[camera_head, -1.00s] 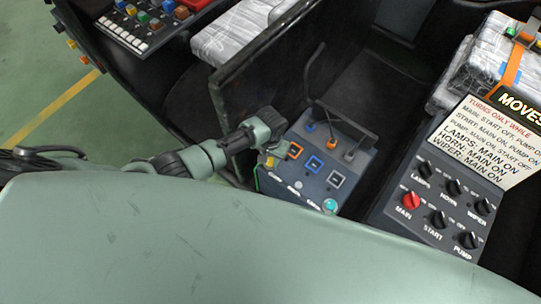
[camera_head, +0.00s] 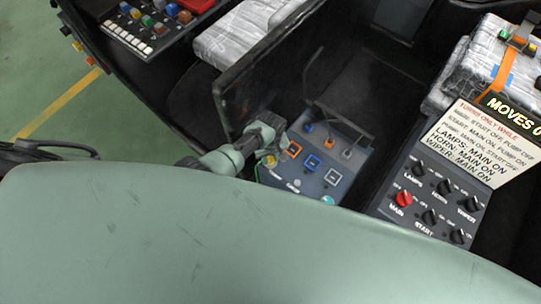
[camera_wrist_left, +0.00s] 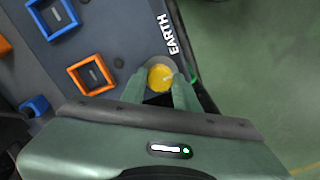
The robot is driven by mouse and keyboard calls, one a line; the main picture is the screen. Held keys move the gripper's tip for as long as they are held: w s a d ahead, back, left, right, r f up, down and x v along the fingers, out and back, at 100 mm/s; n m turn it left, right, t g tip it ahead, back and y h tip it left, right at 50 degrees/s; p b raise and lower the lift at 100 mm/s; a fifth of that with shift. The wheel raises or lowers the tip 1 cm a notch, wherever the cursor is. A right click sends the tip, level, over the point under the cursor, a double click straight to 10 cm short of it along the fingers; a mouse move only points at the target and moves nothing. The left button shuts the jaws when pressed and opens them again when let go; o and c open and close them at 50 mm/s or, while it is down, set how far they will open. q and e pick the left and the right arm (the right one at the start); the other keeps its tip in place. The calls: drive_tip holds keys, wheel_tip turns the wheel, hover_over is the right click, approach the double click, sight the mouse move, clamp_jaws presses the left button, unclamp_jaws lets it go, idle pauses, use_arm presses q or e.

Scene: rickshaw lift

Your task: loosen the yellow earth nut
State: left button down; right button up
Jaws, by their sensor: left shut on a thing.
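The yellow earth nut (camera_wrist_left: 160,77) sits on the grey panel beside the printed word EARTH in the left wrist view. My left gripper (camera_wrist_left: 160,88) is shut on it, with one green finger on each side. In the head view the left gripper (camera_head: 268,150) is at the left edge of the small grey panel (camera_head: 312,185), and a bit of the yellow nut (camera_head: 269,160) shows beside it. My right gripper is in neither view.
Orange (camera_wrist_left: 91,74) and blue (camera_wrist_left: 52,17) square frames stand on the panel near the nut. Levers (camera_head: 331,138) rise behind them. A dark upright board (camera_head: 262,75) stands close behind my left gripper. A knob panel (camera_head: 430,205) is at the right.

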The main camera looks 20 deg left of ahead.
sight(271, 160)
use_arm(q)
drive_tip(key=shift+n, duration=0.4)
drive_tip(key=c, duration=1.1)
unclamp_jaws()
drive_tip(key=shift+o, duration=0.2)
wheel_tip(271, 160, up, 7)
drive_tip(key=shift+f+p, duration=0.1)
drive_tip(key=shift+p, duration=1)
drive_tip(key=shift+r, duration=0.5)
